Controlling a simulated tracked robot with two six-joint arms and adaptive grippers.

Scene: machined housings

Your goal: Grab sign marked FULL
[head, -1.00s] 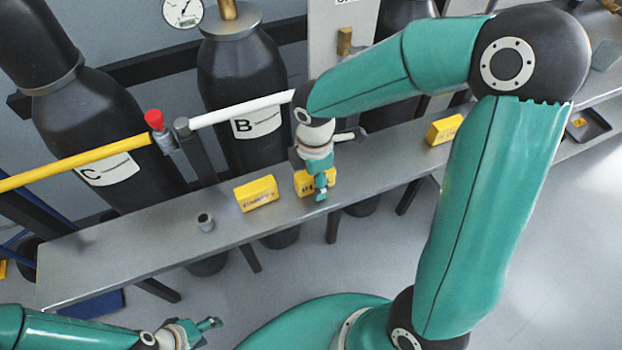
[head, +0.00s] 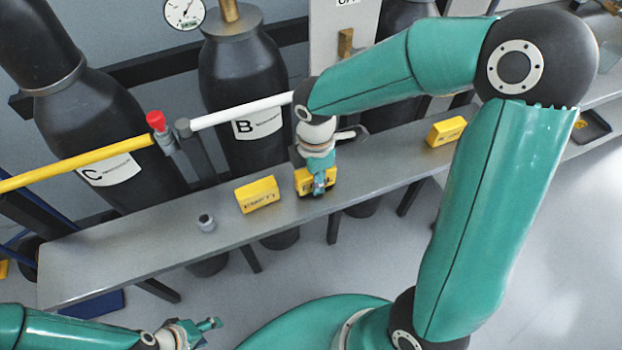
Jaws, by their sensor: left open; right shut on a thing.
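A yellow sign block (head: 302,184) stands on the grey bench, in front of the cylinder marked B. My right gripper (head: 319,187) is shut on it from above and covers most of its face, so I cannot read its lettering. A second yellow sign block (head: 257,195) stands just to the left; its dark lettering is blurred and looks like EMPTY. A third yellow sign block (head: 446,132) stands further right on the bench, its wording unreadable. My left gripper (head: 212,326) is open and empty at the bottom left, in front of the bench and away from the signs.
The grey bench (head: 120,240) runs across the view. A small grey fitting (head: 206,222) stands on it at left. Behind are dark cylinders, a yellow bar (head: 75,164) and a white bar (head: 240,110). A dark tray (head: 590,127) lies at far right.

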